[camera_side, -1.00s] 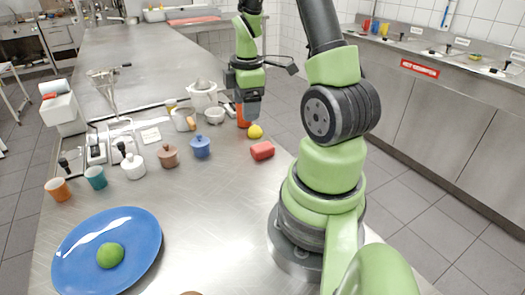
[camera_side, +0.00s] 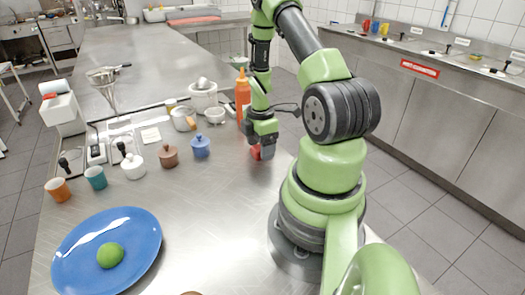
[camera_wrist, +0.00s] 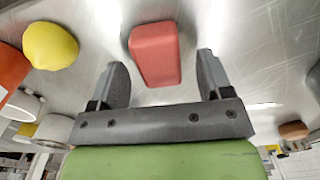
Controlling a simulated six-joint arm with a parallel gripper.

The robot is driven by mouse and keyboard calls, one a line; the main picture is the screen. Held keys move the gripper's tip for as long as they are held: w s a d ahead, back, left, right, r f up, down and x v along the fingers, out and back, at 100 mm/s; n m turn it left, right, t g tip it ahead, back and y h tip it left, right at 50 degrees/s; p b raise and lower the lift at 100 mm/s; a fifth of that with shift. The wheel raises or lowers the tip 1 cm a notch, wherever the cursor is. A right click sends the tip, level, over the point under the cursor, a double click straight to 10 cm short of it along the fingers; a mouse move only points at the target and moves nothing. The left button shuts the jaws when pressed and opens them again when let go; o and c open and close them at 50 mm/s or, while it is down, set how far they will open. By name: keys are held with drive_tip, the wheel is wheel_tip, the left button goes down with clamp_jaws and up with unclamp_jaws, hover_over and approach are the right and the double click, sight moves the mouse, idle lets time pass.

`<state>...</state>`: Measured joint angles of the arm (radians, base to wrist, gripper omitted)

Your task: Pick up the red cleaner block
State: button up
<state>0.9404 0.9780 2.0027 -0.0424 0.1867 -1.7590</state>
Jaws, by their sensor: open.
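The red cleaner block (camera_wrist: 155,54) lies on the steel counter in the wrist view, ahead of and between the two fingers of my gripper (camera_wrist: 160,80). The fingers are apart, with a gap on either side of the block, and nothing is held. In the side view my gripper (camera_side: 263,147) is low over the counter at the block (camera_side: 256,152). The block is partly hidden there by the gripper.
A yellow lemon (camera_wrist: 50,46) lies left of the block in the wrist view, beside an orange bottle (camera_side: 243,97). A blue lidded pot (camera_side: 201,147) stands to the left. A blue plate (camera_side: 75,262) holds a green lime (camera_side: 110,256). The counter between is clear.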

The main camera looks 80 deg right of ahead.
drive_tip(key=shift+f, duration=0.6)
drive_tip(key=c, duration=1)
drive_tip(key=shift+r, duration=0.1)
drive_tip(key=shift+c, duration=0.2)
